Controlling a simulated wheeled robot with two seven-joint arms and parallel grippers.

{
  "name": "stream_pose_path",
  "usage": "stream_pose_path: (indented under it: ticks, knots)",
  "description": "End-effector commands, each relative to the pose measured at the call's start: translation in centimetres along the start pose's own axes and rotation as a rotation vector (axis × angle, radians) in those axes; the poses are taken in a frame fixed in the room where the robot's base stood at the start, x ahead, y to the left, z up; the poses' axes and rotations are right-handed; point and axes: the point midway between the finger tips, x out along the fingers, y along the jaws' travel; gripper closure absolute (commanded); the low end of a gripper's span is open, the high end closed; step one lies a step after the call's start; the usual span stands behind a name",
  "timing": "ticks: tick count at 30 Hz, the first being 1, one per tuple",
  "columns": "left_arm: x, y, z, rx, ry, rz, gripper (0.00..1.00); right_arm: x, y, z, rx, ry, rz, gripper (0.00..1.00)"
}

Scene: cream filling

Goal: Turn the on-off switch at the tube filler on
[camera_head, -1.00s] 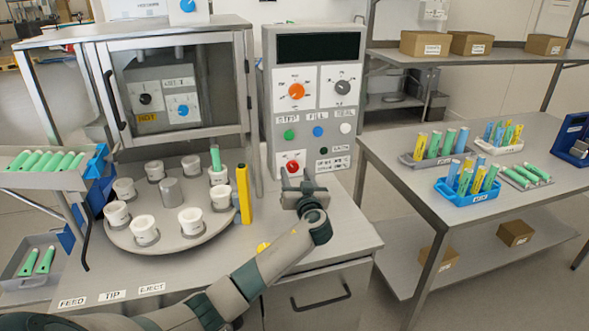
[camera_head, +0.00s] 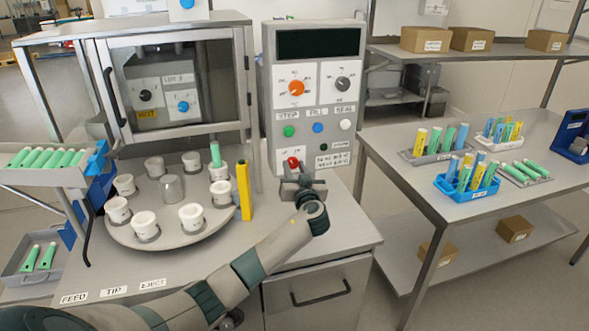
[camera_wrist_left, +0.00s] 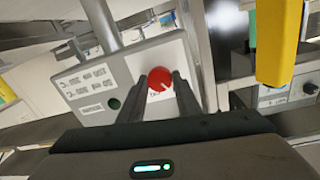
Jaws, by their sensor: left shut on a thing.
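The tube filler's control panel (camera_head: 315,60) stands upright behind the table. Its red on-off switch (camera_head: 293,162) is a round knob low on the panel, on a white plate. My left gripper (camera_head: 296,172) is at this knob. In the left wrist view the red knob (camera_wrist_left: 160,79) sits between the two fingertips of my left gripper (camera_wrist_left: 160,88), and the fingers are shut on it. A light mark shows on the knob's face; its exact setting is too small to tell. My right gripper is not in view.
A round turntable (camera_head: 172,230) with white cups and a yellow post (camera_head: 244,190) stand left of my arm. Above the switch are an orange dial (camera_head: 296,88), a grey dial (camera_head: 342,84) and several push buttons. A side table with tube racks (camera_head: 467,188) is at right.

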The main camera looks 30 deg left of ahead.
Motion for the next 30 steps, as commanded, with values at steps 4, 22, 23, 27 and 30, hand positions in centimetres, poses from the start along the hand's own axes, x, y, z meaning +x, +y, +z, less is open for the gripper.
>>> stream_pose_path:
  ticks: [4, 22, 23, 27, 30]
  knots:
    - [0.0, 0.0, 0.2, 0.022, -0.003, 0.0, 0.92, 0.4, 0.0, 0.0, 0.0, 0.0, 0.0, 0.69]
    - [-0.1, 0.0, -0.1, 0.404, -0.032, 0.006, 0.92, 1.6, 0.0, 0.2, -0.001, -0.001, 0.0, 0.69]
    - [0.0, 0.0, -0.1, 0.432, -0.034, 0.006, 0.92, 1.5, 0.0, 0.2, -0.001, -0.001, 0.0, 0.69]
    - [0.0, 0.0, -0.2, 0.565, -0.044, 0.007, 0.92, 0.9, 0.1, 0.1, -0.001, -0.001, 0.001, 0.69]
    - [-0.1, 0.0, -0.3, 0.66, -0.051, 0.009, 0.92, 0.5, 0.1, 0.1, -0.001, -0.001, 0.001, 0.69]
